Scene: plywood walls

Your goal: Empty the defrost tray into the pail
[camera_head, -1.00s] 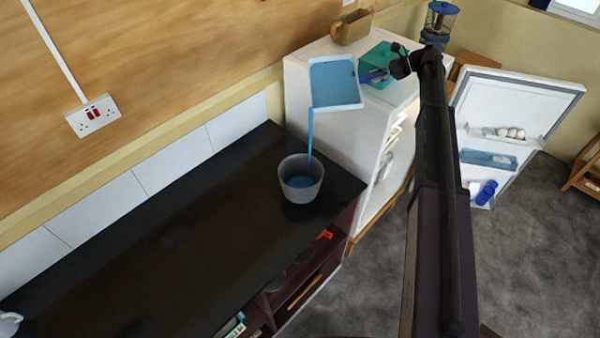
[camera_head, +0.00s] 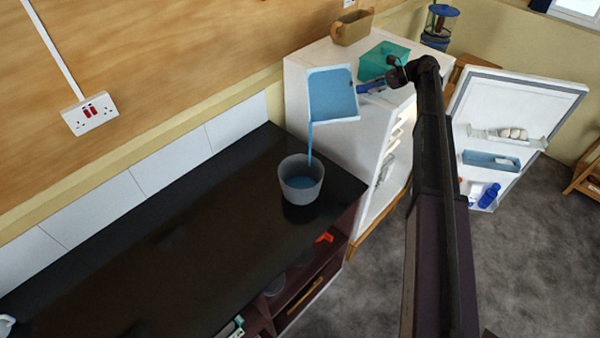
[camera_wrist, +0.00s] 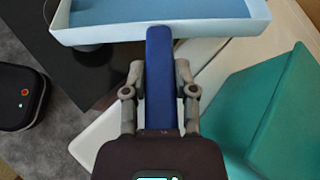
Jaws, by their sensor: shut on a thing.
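The defrost tray (camera_head: 356,92) is shallow and white-rimmed with blue liquid inside. It is tilted, and a blue stream (camera_head: 310,140) runs from its lower left corner into the pail. The grey pail (camera_head: 289,184) stands upright on the dark worktop, with blue liquid in it. My gripper (camera_head: 384,82) is shut on the tray's blue handle, right of the tray. In the wrist view the fingers (camera_wrist: 160,92) close on both sides of the blue handle (camera_wrist: 160,60), and the tray (camera_wrist: 215,35) extends beyond them. The pail is not clearly visible in the wrist view.
The white fridge (camera_head: 315,75) stands right of the dark worktop (camera_head: 150,255), its door (camera_head: 510,110) wide open. On its top are a teal box (camera_head: 378,58) and a tan container (camera_head: 352,27). The worktop left of the pail is clear.

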